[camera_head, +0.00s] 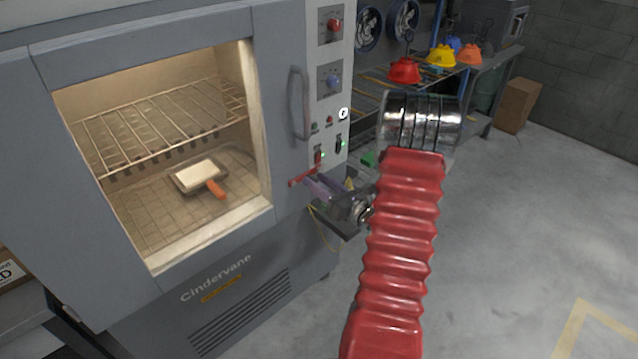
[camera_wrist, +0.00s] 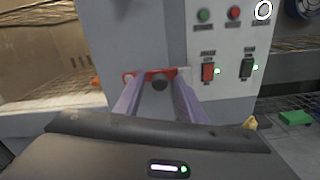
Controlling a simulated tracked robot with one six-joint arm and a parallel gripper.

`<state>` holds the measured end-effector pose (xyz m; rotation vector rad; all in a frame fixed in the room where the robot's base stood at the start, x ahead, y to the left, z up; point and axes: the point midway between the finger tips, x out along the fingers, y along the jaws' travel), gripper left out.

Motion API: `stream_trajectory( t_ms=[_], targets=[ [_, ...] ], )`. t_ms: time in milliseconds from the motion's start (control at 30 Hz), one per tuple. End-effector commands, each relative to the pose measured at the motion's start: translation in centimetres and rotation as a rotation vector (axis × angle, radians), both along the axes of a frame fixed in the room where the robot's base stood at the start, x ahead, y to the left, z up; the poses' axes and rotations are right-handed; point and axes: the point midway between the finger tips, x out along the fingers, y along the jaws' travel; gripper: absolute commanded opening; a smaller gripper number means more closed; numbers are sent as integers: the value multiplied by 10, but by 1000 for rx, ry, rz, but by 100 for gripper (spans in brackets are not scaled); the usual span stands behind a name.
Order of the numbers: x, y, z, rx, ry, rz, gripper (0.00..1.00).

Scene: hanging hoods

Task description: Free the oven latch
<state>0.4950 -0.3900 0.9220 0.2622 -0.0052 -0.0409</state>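The grey oven (camera_head: 285,40) stands at the left with its front toward me. Its red latch (camera_head: 301,177) sits low on the front, below the upright door handle (camera_head: 300,105). Whether the fingertips touch the latch I cannot tell.
A control panel (camera_head: 333,75) with buttons and lit switches is right of the latch. Through the window, a pale block (camera_head: 198,174) rests inside the oven.

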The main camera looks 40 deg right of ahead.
Motion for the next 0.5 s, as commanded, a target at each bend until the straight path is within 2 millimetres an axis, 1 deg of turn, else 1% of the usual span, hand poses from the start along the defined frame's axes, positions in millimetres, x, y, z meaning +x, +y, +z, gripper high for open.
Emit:
stream_trajectory(
  t_ms=[33,67,500],
  targets=[
    [0,0,0,0,0,0,33],
    [0,0,0,0,0,0,31],
    [0,0,0,0,0,0,0]
  ],
)
